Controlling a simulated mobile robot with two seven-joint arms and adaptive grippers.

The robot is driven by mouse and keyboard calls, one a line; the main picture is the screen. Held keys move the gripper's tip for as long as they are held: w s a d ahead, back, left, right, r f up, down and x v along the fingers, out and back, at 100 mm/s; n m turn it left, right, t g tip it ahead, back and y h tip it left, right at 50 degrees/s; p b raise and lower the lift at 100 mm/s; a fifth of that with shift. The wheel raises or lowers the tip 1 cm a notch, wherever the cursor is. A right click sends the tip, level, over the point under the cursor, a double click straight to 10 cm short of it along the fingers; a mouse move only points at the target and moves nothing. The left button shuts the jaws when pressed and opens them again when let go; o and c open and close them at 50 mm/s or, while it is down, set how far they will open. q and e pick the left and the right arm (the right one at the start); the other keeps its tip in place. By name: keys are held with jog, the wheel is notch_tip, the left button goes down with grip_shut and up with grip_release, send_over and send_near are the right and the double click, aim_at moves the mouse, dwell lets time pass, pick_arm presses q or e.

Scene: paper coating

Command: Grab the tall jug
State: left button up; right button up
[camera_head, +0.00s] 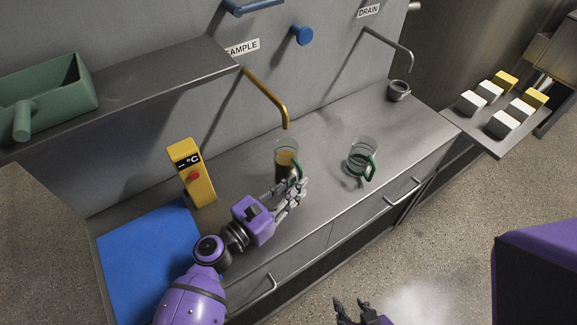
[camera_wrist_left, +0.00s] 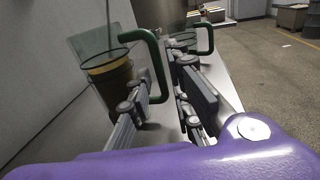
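A tall clear jug (camera_head: 286,160) with brown liquid and a green handle stands on the steel counter under the yellow tap. It also shows in the left wrist view (camera_wrist_left: 108,75), its green handle at the fingers. My left gripper (camera_head: 295,192) is at the handle side of this jug. In the left wrist view my left gripper (camera_wrist_left: 165,95) has its fingers apart, with a gap between them near the handle; I cannot tell whether they touch it. A second clear jug (camera_head: 362,157) with a green handle stands further right. My right gripper (camera_head: 360,312) is at the bottom edge, its fingers apart.
A yellow thermometer unit (camera_head: 191,173) and a blue mat (camera_head: 150,262) are on the left of the counter. A yellow tap (camera_head: 266,97) hangs above the jug. A small grey cup (camera_head: 399,90) is at the far right end. A shelf (camera_head: 130,90) holds a green bin (camera_head: 50,95).

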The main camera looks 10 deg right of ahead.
pick_arm(q)
jog(key=shift+x, duration=1.6)
jog(key=shift+r, duration=0.1)
jog(key=shift+c, duration=0.5)
grip_shut()
jog(key=shift+r, duration=0.2)
